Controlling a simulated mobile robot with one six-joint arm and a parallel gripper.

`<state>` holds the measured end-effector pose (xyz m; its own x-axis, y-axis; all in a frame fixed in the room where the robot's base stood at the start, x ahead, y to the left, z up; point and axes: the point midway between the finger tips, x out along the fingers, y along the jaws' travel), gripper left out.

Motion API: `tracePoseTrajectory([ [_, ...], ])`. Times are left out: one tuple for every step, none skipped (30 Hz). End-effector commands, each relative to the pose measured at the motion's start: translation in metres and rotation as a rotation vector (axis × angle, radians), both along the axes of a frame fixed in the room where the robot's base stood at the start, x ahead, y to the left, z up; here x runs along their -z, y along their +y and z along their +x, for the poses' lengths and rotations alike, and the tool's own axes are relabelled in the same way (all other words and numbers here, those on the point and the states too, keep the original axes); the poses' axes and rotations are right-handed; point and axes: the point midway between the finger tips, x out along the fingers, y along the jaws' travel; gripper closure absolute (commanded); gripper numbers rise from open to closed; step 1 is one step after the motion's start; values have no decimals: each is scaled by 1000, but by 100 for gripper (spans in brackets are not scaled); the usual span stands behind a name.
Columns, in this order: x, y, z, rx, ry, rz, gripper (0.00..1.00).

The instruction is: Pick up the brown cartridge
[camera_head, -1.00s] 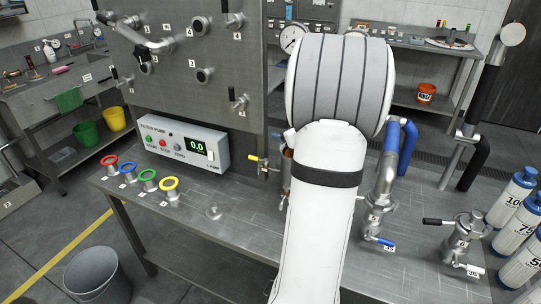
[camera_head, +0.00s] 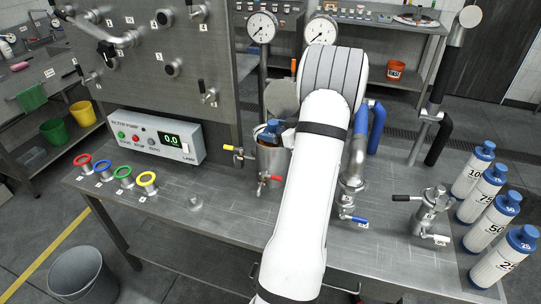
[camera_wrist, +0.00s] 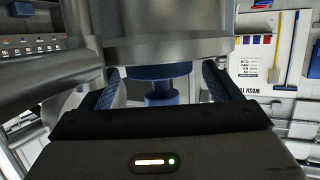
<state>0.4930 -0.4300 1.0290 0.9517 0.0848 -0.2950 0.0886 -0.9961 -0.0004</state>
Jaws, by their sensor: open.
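No clearly brown cartridge body shows in either view. In the wrist view a blue capped piece with a narrower neck (camera_wrist: 168,88) lies between the two blue-padded fingers of my gripper (camera_wrist: 160,78). The fingers stand apart on either side of it, with gaps visible. In the head view a metal housing (camera_head: 270,165) stands on the bench left of my arm, with a blue part (camera_head: 268,133) at its top. I cannot tell whether that is a cap or a finger. My arm hides much of this area.
Several white cartridges with blue caps (camera_head: 489,234) stand at the bench's right. A valve fitting (camera_head: 430,212) is beside them. The pump box (camera_head: 158,137) and coloured rings (camera_head: 147,181) are at left. A round gauge (camera_head: 262,27) rises behind the housing.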

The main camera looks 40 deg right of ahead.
Motion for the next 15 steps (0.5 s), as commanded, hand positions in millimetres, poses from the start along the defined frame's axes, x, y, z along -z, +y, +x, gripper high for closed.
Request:
tracePoseTrajectory([
  [2,1,5,-1,2,1,16],
  [2,1,7,0,2,1,16],
  [3,1,8,1,2,0,16],
  [3,1,9,1,1,1,16],
  [3,1,9,2,1,-1,16],
  [3,0,9,2,1,-1,16],
  [3,0,9,2,1,-1,16],
  [3,0,9,2,1,-1,16],
  [3,0,9,2,1,-1,16],
  [3,0,9,2,1,-1,16],
  [3,0,9,2,1,-1,18],
  [3,0,9,2,1,-1,22],
  [3,0,9,2,1,-1,24],
  [3,0,9,2,1,-1,27],
  [3,0,9,2,1,-1,30],
])
